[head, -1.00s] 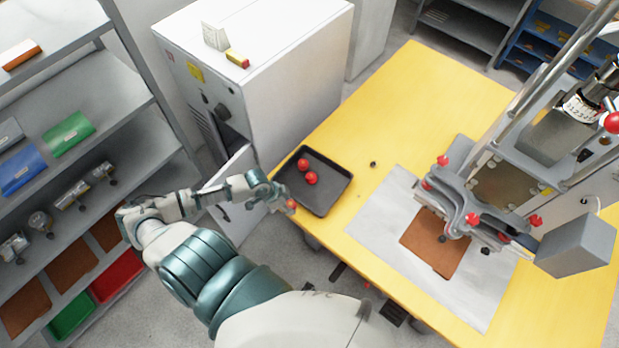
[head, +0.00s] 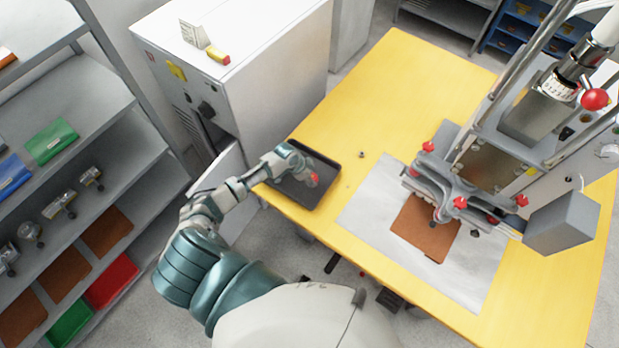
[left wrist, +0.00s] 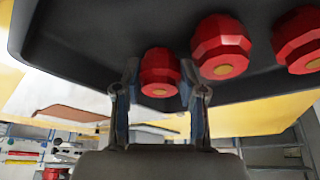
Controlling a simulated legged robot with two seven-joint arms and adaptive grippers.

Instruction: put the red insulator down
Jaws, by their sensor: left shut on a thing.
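My left gripper (head: 306,174) is over the dark tray (head: 325,194) on the yellow table. It is shut on a red insulator (head: 313,180), which also shows between the two fingers in the left wrist view (left wrist: 160,74). It is a faceted red piece with a tan end. Two more red insulators, one close beside the held one (left wrist: 222,47) and one farther right (left wrist: 300,40), are by the tray in the left wrist view. My gripper mostly hides them in the head view. I cannot tell whether the held insulator touches the tray. My right gripper is not in view.
The yellow table (head: 380,90) has a grey mat (head: 370,215) with a brown sheet (head: 425,228) under a press (head: 470,170). A small dark piece (head: 361,154) lies right of the tray. A white cabinet (head: 270,80) stands behind, and a shelf (head: 110,130) at left.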

